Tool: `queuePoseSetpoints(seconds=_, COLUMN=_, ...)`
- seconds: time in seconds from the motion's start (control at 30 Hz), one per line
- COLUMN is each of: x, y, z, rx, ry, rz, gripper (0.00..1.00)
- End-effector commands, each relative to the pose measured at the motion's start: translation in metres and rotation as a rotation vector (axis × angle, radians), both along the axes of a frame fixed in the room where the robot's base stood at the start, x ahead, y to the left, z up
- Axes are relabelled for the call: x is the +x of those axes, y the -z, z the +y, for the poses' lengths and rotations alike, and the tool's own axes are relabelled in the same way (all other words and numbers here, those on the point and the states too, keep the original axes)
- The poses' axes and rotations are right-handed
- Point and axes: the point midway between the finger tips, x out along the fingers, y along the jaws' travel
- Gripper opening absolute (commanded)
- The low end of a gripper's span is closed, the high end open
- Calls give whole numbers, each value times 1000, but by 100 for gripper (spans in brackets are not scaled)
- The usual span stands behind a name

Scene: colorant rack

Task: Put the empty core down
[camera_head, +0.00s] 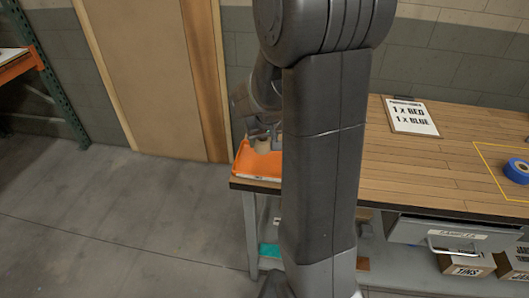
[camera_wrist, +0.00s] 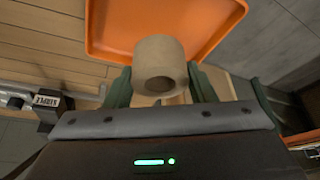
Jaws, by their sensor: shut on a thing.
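The empty core (camera_wrist: 160,62) is a short brown cardboard tube. In the wrist view it sits between the two fingers of my gripper (camera_wrist: 160,88), which is shut on it. An orange tray (camera_wrist: 110,30) lies beyond the core in that view. In the head view my gripper (camera_head: 263,136) holds the core (camera_head: 262,146) at the orange tray (camera_head: 262,166), on the bench's left end. I cannot tell whether the core touches the tray. My arm hides the tray's right part in the head view.
The wooden bench (camera_head: 440,165) runs to the right, with a clipboard (camera_head: 411,116) at its back. A blue tape roll (camera_head: 517,170) sits inside a yellow outline at the far right. A drawer (camera_head: 455,235) is under the bench. Open floor (camera_head: 110,220) lies to the left.

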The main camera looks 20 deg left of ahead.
Motion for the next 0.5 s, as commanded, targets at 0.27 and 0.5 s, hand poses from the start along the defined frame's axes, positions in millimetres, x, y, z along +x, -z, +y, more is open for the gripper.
queuePoseSetpoints(seconds=0.27, x=0, y=32, z=-1, rx=-3, ry=0, rz=3, gripper=28)
queuePoseSetpoints(seconds=0.5, x=0, y=55, z=0, rx=0, ry=1, rz=0, gripper=28)
